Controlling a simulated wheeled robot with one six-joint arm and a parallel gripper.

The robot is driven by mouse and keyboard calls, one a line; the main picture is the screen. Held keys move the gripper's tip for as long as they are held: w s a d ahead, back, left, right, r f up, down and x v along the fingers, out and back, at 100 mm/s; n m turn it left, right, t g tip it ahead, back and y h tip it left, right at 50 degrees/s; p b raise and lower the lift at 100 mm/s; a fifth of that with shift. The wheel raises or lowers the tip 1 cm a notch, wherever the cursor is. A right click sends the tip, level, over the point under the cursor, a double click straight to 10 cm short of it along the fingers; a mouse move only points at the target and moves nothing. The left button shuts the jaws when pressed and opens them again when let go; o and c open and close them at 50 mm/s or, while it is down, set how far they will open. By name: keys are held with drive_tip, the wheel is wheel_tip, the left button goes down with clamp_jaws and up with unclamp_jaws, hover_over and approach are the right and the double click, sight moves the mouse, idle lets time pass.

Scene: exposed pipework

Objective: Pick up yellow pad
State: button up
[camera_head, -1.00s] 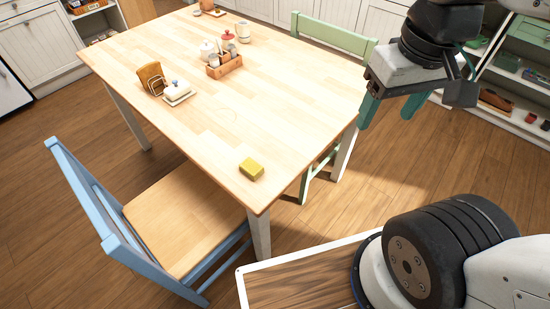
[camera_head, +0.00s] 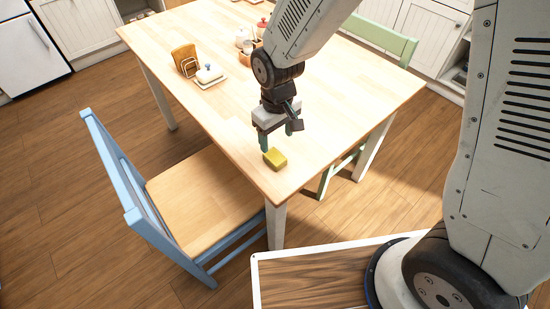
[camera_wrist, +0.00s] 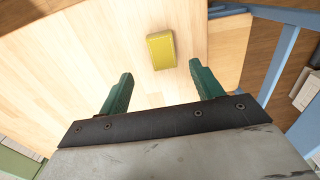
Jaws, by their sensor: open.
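The yellow pad (camera_head: 275,158) lies flat on the light wooden table (camera_head: 225,118), near the table's front corner. In the wrist view the yellow pad (camera_wrist: 161,50) lies ahead of the fingertips, roughly centred between their lines. My gripper (camera_head: 278,142) points down just above and behind the pad in the head view. Its green fingers are spread apart, and the wrist view shows nothing between my gripper's fingertips (camera_wrist: 160,76). The pad's whole top face shows in the wrist view.
A blue chair (camera_head: 195,195) stands at the table's left side and a green chair (camera_head: 378,38) at its right. A toast rack (camera_head: 187,60), a butter dish (camera_head: 209,74) and a condiment caddy stand farther back. The tabletop around the pad is clear.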

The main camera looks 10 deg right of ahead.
sight(275, 156)
drive_tip(key=f, duration=0.8)
drive_tip(key=shift+a, duration=0.25)
drive_tip(key=c, duration=1.1)
drive_tip(key=shift+c, duration=0.2)
drive_tip(key=shift+r, duration=0.1)
